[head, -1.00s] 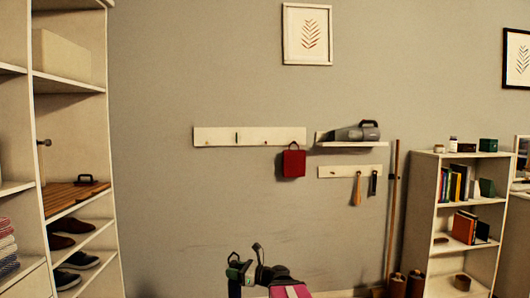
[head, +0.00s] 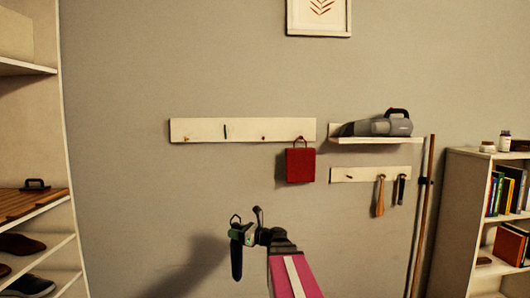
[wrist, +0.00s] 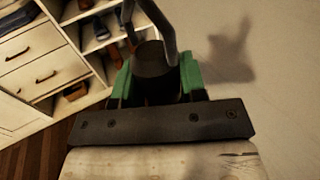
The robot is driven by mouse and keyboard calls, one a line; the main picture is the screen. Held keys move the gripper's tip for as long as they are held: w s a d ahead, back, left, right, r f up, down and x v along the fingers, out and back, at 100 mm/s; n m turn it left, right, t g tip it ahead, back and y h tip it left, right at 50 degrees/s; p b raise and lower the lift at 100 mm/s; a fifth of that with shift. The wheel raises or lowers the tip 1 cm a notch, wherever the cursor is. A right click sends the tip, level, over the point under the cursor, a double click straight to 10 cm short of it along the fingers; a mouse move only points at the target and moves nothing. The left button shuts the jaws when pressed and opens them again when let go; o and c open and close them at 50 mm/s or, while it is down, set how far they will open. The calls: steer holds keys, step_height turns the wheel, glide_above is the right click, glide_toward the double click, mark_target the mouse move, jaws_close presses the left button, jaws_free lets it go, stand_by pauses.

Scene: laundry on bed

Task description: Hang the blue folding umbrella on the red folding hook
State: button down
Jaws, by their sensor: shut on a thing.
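My gripper (head: 243,234) is in front of the wall, below the long white hook rail (head: 205,131). It is shut on a dark, slim folding umbrella (head: 237,264) that hangs down, with a loop above the fingers. In the wrist view, the umbrella's dark round end (wrist: 152,62) and loop show between the green finger pads of my gripper (wrist: 155,82). The umbrella looks nearly black, so its blue is hard to tell. A small reddish-brown hook (head: 263,137) is on the rail, up and right of my gripper. The umbrella is clear of the rail.
A red bag (head: 300,165) hangs at the rail's right end. A shelf (head: 375,140) bears a handheld vacuum (head: 380,126). A lower rail (head: 345,174) holds a brush and a dark item. Shelving (head: 62,150) stands left, a bookcase right.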

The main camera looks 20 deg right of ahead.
steer(key=w+d+r+m+t+h, duration=0.1)
steer(key=w+d+r, duration=0.2)
steer(key=r, duration=0.7)
steer(key=w+d+r+m+t+h, duration=0.1)
steer(key=w+d+r+h, duration=0.1)
steer(key=d+r, duration=0.5)
steer(key=w+d+r+m+t+h, duration=0.1)
steer(key=w+d+r, duration=0.3)
steer(key=r, duration=0.9)
steer(key=shift+w+d+r+m+t+h, duration=0.15)
steer(key=shift+d+r+m+t+h, duration=0.3)
steer(key=shift+d, duration=0.55)
steer(key=shift+w, duration=0.1)
steer(key=shift+w+d+f, duration=0.35)
steer(key=shift+w+d, duration=0.15)
steer(key=shift+w, duration=1.25)
steer(key=shift+w+d+f, duration=0.3)
steer(key=shift+w+d, duration=0.2)
steer(key=shift+w, duration=1.25)
steer(key=shift+w+d+f, duration=0.35)
steer(key=shift+w+d, duration=0.15)
steer(key=shift+w, duration=1.25)
